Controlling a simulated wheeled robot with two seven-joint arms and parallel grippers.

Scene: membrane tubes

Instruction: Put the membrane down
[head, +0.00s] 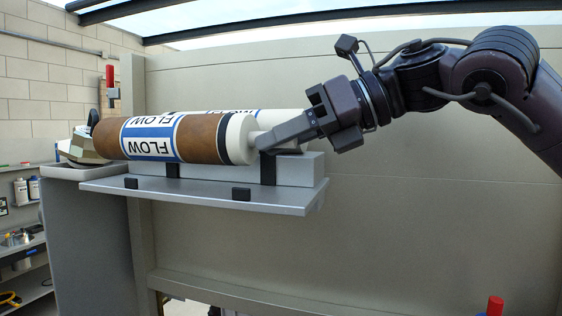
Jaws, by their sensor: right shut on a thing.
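The membrane (201,137) is a brown cylinder with a white and blue "FLOW" label and a white right end with a dark band. It lies level above the grey shelf (190,194), at the black supports. I cannot tell whether it rests on them. My right gripper (264,141) comes from the right and is shut on the membrane's right end. A second, white tube with lettering (283,119) lies behind it, mostly hidden. The membrane's left end meets a pale and dark shape that I cannot make out clearly. My left gripper is not clearly seen.
Black supports (268,171) and a grey block stand on the shelf. A red-handled part (110,80) rises behind the left end. A beige wall panel is behind. Side shelves with bottles (21,191) are at far left. A red object (495,305) is at bottom right.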

